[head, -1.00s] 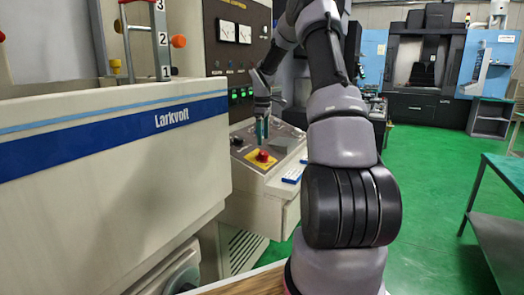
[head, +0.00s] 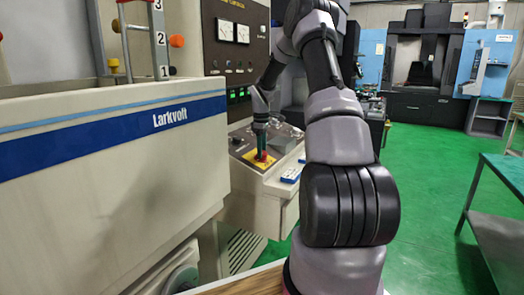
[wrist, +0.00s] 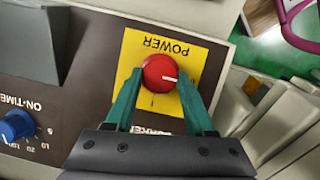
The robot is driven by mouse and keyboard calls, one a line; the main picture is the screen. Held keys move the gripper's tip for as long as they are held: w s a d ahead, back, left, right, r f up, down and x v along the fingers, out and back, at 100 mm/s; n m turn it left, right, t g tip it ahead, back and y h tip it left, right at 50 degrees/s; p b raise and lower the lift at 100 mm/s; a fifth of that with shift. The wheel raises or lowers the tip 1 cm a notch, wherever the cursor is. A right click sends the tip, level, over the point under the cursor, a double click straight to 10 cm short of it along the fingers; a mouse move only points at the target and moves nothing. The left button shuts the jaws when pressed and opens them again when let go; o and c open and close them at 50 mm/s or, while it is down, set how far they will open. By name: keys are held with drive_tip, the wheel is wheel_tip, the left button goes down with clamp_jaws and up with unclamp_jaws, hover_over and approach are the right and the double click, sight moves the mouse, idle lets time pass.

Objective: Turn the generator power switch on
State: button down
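The generator power switch is a red round knob (wrist: 158,70) on a yellow plate (wrist: 152,47) marked POWER, upside down in the wrist view. A white mark on the knob points to the right of that view, and a small line mark shows on the plate below the knob. The knob (head: 260,157) also shows in the head view, on the sloped console. My gripper (wrist: 161,84) has its green fingers apart, one on each side of the knob. I cannot tell whether they touch it. In the head view my gripper (head: 260,144) points down at the knob.
A blue dial (wrist: 15,127) marked ON-TIME sits on the same panel, left in the wrist view. A grey raised block (wrist: 30,40) stands at upper left there. The Larkvolt tank (head: 120,150) stands left in the head view.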

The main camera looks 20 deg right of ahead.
drive_tip(key=shift+m, duration=0.3)
drive_tip(key=m+y, duration=0.1)
drive_tip(key=m, duration=0.2)
drive_tip(key=shift+w+d+g, duration=0.1)
drive_tip(key=shift+d+g, duration=0.05)
drive_tip(key=shift+g, duration=0.25)
drive_tip(key=m, duration=0.2)
drive_tip(key=m+y, duration=0.1)
drive_tip(key=m, duration=0.1)
drive_tip(key=shift+d+m+y, duration=0.15)
drive_tip(key=shift+m+y, duration=0.15)
drive_tip(key=m, duration=0.2)
drive_tip(key=m+y, duration=0.1)
drive_tip(key=m, duration=0.1)
drive_tip(key=shift+d+y, duration=0.2)
drive_tip(key=shift+y, duration=0.1)
drive_tip(key=m+y, duration=0.1)
drive_tip(key=m, duration=0.3)
drive_tip(key=shift+f+m, duration=0.1)
drive_tip(key=shift+m, duration=0.2)
drive_tip(key=shift+t, duration=0.3)
drive_tip(key=shift+c, duration=1.3)
unclamp_jaws()
